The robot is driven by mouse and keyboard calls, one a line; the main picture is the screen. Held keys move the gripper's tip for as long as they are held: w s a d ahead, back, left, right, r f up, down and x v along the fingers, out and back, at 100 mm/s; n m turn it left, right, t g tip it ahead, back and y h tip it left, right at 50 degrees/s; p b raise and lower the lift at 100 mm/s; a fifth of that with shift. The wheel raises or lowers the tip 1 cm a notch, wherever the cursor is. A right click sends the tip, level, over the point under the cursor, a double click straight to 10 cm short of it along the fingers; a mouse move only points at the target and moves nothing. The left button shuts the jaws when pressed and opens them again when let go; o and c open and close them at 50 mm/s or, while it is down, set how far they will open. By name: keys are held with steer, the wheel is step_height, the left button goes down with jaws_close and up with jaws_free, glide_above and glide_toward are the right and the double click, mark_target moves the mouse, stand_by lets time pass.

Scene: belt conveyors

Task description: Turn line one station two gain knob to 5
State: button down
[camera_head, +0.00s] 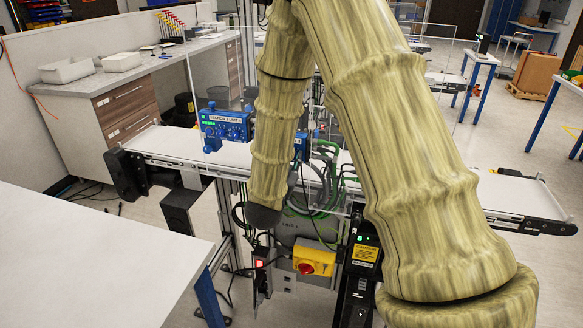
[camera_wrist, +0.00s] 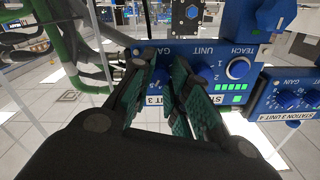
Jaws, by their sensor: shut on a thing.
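My gripper (camera_wrist: 167,82) shows in the wrist view, its green-padded fingers close together against the face of a blue sensor unit (camera_wrist: 212,52). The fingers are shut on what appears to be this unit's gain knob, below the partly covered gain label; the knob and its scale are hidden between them. A selector knob (camera_wrist: 208,72), a white-ringed control (camera_wrist: 238,68) and green lights (camera_wrist: 230,87) sit to the right. The sticker below is partly covered and seems to read station 3. In the head view my arm hides the gripper.
A second blue unit (camera_wrist: 290,100), labelled station 3 unit 4, adjoins at right. Green cables (camera_wrist: 66,45) run at left. In the head view, another blue unit (camera_head: 222,125) stands over the white conveyor (camera_head: 170,145), behind a clear panel. A yellow box with red switch (camera_head: 314,260) sits lower.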

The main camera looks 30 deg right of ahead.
steer(key=shift+f, duration=0.1)
stand_by(0.3)
steer(key=c, duration=1.3)
jaws_free()
steer(key=shift+s, duration=0.1)
steer(key=shift+c, duration=0.2)
steer(key=v, duration=0.8)
